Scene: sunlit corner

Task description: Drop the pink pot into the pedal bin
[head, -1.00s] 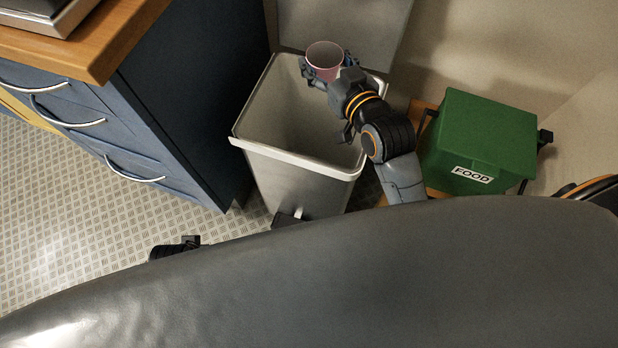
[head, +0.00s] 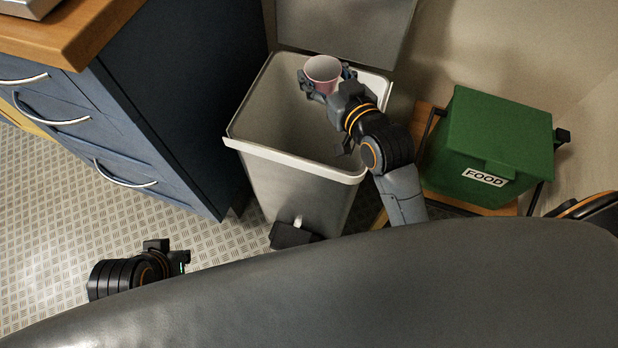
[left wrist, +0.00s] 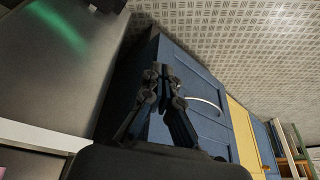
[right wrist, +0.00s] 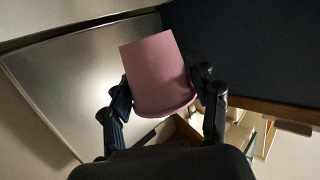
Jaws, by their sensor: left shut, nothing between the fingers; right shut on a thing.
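The pink pot (head: 322,74) is upright in the head view, held over the open mouth of the pedal bin, towards its back rim. My right gripper (head: 326,80) is shut on it; in the right wrist view the fingers grip the pink pot (right wrist: 158,72) from both sides. The pedal bin (head: 300,185) is grey with a pale rim, its lid (head: 345,28) raised against the wall. Its black pedal (head: 290,236) is at the front base. My left gripper (head: 165,246) is low over the floor, left of the pedal; in the left wrist view its fingers (left wrist: 160,75) are together and empty.
A blue drawer cabinet (head: 190,90) with a wooden top stands close on the bin's left. A green box labelled FOOD (head: 490,140) stands to the right on a wooden board. Patterned floor (head: 60,220) lies open at the front left.

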